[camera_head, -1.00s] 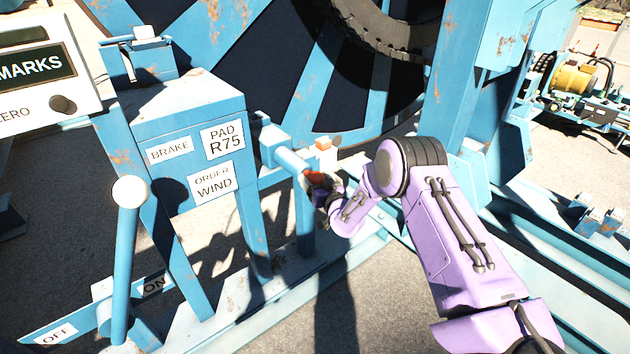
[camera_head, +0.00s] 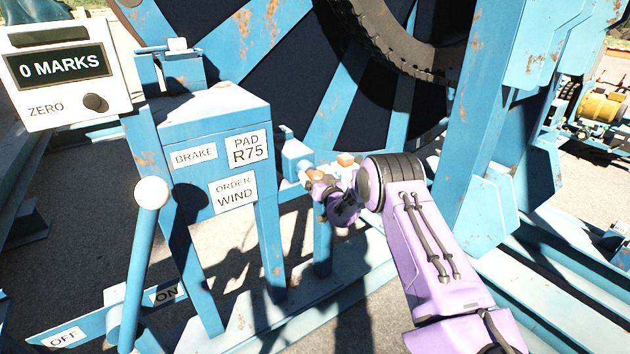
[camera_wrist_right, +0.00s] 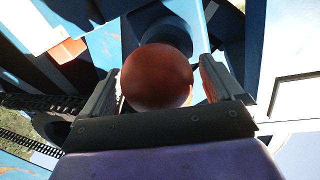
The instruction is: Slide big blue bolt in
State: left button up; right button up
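The big blue bolt (camera_head: 297,158) sits at the blue housing right of the label box, and little of its shaft shows. Its round orange-red knob (camera_head: 316,175) faces me. My right gripper (camera_head: 322,184) is at the knob, coming from the right. In the right wrist view the knob (camera_wrist_right: 157,77) lies between the two fingers. A thin gap shows beside the right finger, so the gripper looks open around it. The bolt's blue end (camera_wrist_right: 163,30) shows behind the knob. My left gripper is not in view.
A small orange-topped block (camera_head: 346,160) is just right of the knob. A brake lever (camera_head: 143,250) with a white ball stands at the left, by ON and OFF labels. A counter box (camera_head: 65,75) reads 0 MARKS. The large reel (camera_head: 345,100) is behind.

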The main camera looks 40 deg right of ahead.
jog(key=shift+f, duration=0.2)
jog(key=b+v, duration=0.1)
jog(key=v, duration=0.9)
jog(key=shift+s, duration=0.25)
